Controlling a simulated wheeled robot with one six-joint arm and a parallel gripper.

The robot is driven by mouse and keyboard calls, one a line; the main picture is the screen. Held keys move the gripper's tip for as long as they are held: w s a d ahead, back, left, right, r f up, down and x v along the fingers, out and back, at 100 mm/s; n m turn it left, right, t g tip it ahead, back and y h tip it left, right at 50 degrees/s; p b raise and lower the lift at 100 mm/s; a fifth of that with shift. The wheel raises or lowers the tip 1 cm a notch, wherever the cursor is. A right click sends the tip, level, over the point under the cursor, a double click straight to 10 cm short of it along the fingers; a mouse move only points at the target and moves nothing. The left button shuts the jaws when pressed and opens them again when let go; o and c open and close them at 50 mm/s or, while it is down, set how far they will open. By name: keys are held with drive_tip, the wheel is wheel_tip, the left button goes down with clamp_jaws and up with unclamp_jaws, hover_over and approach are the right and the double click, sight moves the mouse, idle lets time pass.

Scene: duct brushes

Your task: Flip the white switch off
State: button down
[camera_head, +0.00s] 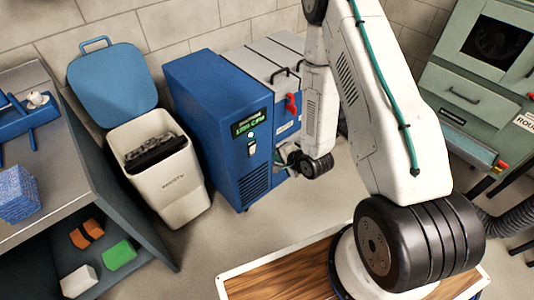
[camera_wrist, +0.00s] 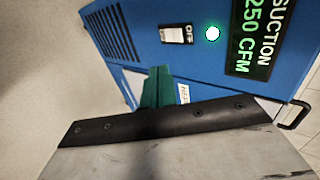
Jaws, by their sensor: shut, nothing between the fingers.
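The blue suction machine (camera_head: 205,100) stands on the floor left of my arm, with a lit green display on its front panel. The white switch (camera_head: 251,148) sits on that panel below the display. In the wrist view, the white switch (camera_wrist: 175,34) is close ahead, with an OFF label beside it and a round green lamp (camera_wrist: 213,33) lit. My gripper (camera_wrist: 158,72) shows green fingers, shut and empty, just below the switch in that picture and apart from it.
A white bin (camera_head: 170,185) with a blue lid stands left of the machine. A grey-topped bench (camera_head: 40,170) is at the left. A green cabinet (camera_head: 470,110) is at the right.

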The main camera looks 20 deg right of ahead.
approach(254, 150)
wheel_tip(254, 150, down, 3)
drive_tip(key=shift+w+a, duration=0.25)
drive_tip(key=shift+w, duration=0.45)
drive_tip(key=shift+w+a, duration=0.25)
drive_tip(key=shift+w, duration=0.45)
drive_tip(key=shift+w+a, duration=0.25)
drive_tip(key=shift+w, duration=0.4)
